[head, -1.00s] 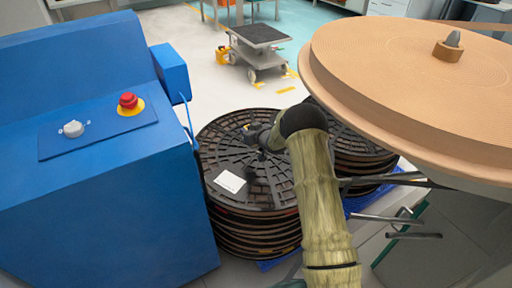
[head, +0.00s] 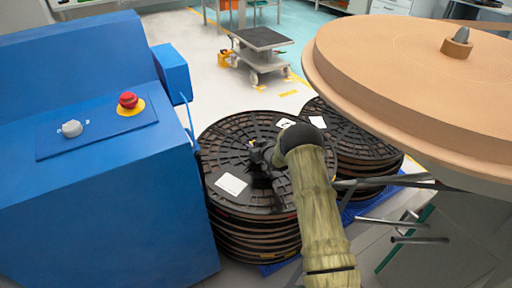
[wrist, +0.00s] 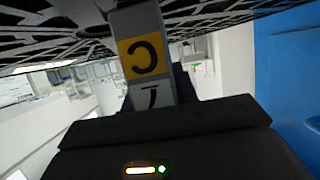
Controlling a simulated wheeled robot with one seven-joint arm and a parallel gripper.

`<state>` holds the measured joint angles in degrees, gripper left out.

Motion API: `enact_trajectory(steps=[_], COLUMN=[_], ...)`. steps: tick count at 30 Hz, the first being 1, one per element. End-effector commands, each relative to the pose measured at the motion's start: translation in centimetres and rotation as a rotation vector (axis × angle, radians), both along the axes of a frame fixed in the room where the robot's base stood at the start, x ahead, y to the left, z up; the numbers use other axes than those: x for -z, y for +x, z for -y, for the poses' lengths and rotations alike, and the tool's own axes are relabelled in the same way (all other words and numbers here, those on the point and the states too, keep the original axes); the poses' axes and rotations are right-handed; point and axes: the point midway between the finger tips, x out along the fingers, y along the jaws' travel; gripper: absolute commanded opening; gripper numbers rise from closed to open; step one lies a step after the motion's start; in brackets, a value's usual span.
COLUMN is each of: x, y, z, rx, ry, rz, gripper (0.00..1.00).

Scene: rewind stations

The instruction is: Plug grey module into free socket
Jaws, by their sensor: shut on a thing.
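The grey module (wrist: 138,20) shows in the wrist view as a narrow upright block with a yellow label and a white label, each with a dark character. My gripper (head: 260,158) is shut on it. In the head view the gripper is a small dark shape over the near reel stack, and I cannot make out the module there. In the wrist view the dark gripper body fills the lower part and hides the module's lower end. I cannot identify a free socket in either view.
A blue machine (head: 95,200) with a red button (head: 128,100) and a grey knob (head: 72,128) stands left. Black reels (head: 235,135) are stacked in the middle. A large tan roll (head: 400,75) overhangs at right. A grey cart (head: 260,45) stands behind on open floor.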

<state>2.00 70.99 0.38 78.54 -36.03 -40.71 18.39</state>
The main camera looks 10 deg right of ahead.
Motion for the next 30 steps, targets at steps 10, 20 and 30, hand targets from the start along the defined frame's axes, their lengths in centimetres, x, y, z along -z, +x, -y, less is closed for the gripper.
enact_trajectory(steps=[10, 20, 30], x=[0.2, 0.1, -1.2], y=[0.0, 0.1, -1.9], z=[0.5, 0.8, 1.5], rx=[0.007, 0.010, 0.009], ry=[0.000, 0.000, 0.001], rz=[0.000, 0.000, -0.001], gripper=[0.43, 0.51, 0.51])
